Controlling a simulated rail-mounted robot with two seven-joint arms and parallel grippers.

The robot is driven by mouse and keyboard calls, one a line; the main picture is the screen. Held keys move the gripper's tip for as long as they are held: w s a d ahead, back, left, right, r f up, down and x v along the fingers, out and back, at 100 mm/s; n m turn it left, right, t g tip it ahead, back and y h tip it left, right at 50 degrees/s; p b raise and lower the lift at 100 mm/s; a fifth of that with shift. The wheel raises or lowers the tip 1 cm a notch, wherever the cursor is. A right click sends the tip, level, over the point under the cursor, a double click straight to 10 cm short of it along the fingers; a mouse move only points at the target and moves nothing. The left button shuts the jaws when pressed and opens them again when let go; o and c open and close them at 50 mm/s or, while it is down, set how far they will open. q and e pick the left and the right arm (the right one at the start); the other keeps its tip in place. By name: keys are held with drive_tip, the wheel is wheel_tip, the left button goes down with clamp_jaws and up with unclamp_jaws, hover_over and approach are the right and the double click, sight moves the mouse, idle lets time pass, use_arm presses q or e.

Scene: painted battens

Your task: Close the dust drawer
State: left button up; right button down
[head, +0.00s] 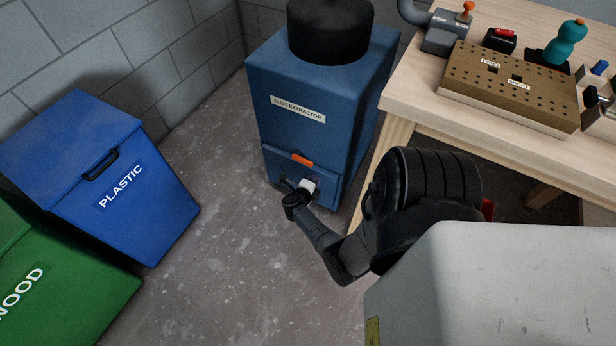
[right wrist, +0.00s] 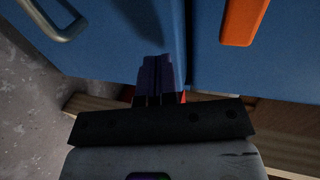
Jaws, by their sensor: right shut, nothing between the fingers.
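The dust extractor (head: 315,112) is a blue cabinet with a black top, standing by the wall. Its dust drawer (head: 273,168) is the blue front low on the cabinet, below an orange piece (head: 302,159). The drawer front looks nearly flush; I cannot tell whether a small gap remains. My right gripper (head: 306,187) is at the drawer front, partly hiding it. In the right wrist view its dark fingers (right wrist: 155,75) are shut and empty, against or just short of the blue front, beside a seam. A grey handle (right wrist: 68,30) is at upper left there. My left gripper is out of view.
A wooden workbench (head: 400,95) with a drilled block (head: 510,90) and tools stands right of the extractor. A blue plastic bin (head: 150,215) and a green wood bin (head: 85,290) stand at left. The floor between bins and extractor is clear.

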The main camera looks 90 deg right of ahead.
drive_tip(key=f+p+v, duration=0.1)
drive_tip(key=p+v, duration=0.3)
drive_tip(key=v, duration=0.8)
drive_tip(key=shift+w+a, duration=0.15)
drive_tip(key=shift+a, duration=0.2)
drive_tip(key=shift+r, duration=0.2)
